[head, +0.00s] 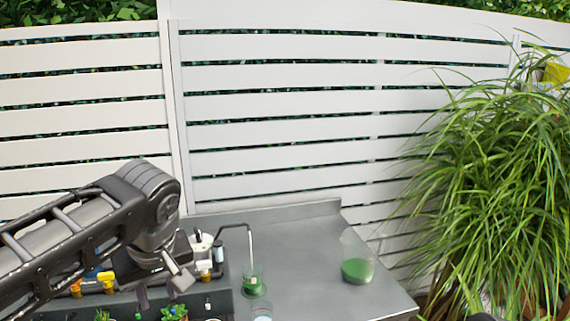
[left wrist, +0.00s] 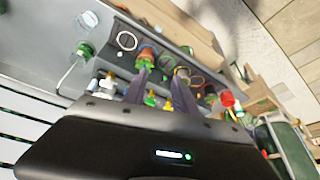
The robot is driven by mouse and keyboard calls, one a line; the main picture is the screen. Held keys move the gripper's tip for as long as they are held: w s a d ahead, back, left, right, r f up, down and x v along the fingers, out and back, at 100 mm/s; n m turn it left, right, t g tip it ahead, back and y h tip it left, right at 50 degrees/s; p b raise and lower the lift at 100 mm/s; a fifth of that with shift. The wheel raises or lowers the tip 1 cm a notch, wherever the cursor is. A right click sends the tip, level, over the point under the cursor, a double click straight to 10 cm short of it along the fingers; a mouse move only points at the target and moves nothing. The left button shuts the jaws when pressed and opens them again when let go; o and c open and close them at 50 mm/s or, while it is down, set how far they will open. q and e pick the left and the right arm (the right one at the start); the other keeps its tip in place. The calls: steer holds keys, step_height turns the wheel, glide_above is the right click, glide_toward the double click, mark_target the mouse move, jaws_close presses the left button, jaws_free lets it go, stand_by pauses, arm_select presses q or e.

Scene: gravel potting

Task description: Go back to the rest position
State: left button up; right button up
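My left arm comes in from the left in the head view, and its gripper (head: 155,297) points down over the front left of the bench, partly hidden by the wrist. In the left wrist view the two fingers of the left gripper (left wrist: 162,72) stand apart, with nothing clearly held between them. A small plant in a terracotta pot (left wrist: 148,53) lies beyond the fingertips; I cannot tell how far. My right gripper does not show in either view.
A grey bench (head: 300,235) holds a glass with green contents (head: 357,268) and a smaller green vessel (head: 254,284) by a bent tube. Spray bottles (head: 204,268) and small plants (head: 174,312) crowd near my left gripper. A large grassy plant (head: 500,180) stands right.

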arm_select(q)
steer(key=w+d+f+m+t+h, duration=0.3)
steer(key=w+d+f+m+h, duration=0.25)
steer(key=w+d, duration=0.4)
steer(key=s+d+f+m+h, duration=0.1)
steer(key=d+f, duration=0.3)
steer(key=f, duration=0.5)
steer(key=s+d+f+m+h, duration=0.1)
steer(key=d+f+m, duration=0.15)
steer(key=f, duration=0.55)
steer(key=s+f+n+g, duration=0.1)
steer(key=s+f, duration=0.3)
steer(key=f, duration=0.5)
steer(key=s+f+n+g, duration=0.1)
steer(key=s+f, duration=0.4)
steer(key=f, duration=0.4)
steer(key=s+a+f+n+g, duration=0.1)
steer(key=s+f+g, duration=0.1)
steer(key=s+f, duration=0.4)
steer(key=s+f+g, duration=0.2)
steer(key=s+f, duration=0.3)
steer(key=s, duration=0.6)
steer(key=shift+a+f+n+y, duration=0.35)
steer(key=shift+n, duration=0.05)
